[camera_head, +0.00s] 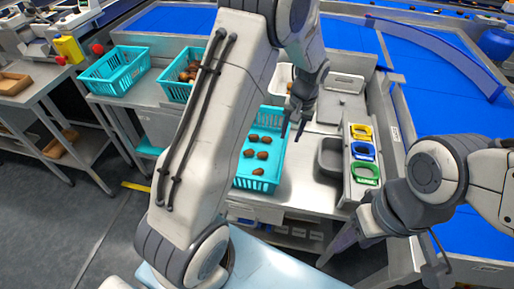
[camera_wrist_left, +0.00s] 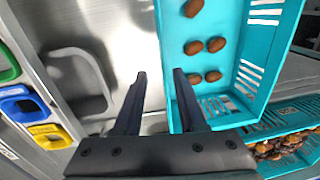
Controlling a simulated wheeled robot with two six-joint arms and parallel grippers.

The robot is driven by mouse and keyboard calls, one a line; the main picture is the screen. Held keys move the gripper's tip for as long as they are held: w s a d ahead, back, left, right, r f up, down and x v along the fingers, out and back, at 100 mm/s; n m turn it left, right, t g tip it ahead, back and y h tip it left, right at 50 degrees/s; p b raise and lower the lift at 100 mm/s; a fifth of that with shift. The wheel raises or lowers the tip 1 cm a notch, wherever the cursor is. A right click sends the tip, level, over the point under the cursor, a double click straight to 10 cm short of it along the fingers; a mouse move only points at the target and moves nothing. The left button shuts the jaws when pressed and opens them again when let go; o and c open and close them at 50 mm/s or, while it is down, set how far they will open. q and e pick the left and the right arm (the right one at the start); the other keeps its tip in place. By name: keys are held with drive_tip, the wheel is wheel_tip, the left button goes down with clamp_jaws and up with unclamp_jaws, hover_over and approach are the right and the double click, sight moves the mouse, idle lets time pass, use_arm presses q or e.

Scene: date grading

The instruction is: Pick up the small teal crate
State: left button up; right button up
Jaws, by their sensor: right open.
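Three teal crates show in the head view. One teal crate (camera_head: 281,152) stands on the steel table with several brown dates in it, partly hidden by my left arm. It also shows in the left wrist view (camera_wrist_left: 229,104). I cannot tell which is the small one. My left gripper (camera_head: 292,130) is open and empty at the central crate's right side; in the wrist view its fingers (camera_wrist_left: 159,80) straddle the near wall's line. My right gripper (camera_head: 343,240) is open at the table's front right.
Yellow, blue and green rings (camera_head: 365,153) sit in a holder right of a grey bin (camera_head: 330,158). Blue conveyors (camera_head: 445,110) run along the back and right. A lower side table (camera_head: 40,85) stands at far left. Bare steel lies right of the central crate.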

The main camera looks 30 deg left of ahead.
use_arm(q)
drive_tip(key=f, duration=0.1)
drive_tip(key=a+f, duration=0.1)
drive_tip(key=f, duration=0.3)
drive_tip(key=shift+w+a, duration=0.15)
drive_tip(key=shift+a, duration=0.15)
drive_tip(key=shift+s+a+f+p, duration=0.15)
drive_tip(key=shift+f+p, duration=0.25)
drive_tip(key=shift+f, duration=1.2)
drive_tip(key=shift+s+a+f+p, duration=0.1)
drive_tip(key=shift+f+p, duration=0.25)
drive_tip(key=shift+f, duration=1.2)
clamp_jaws()
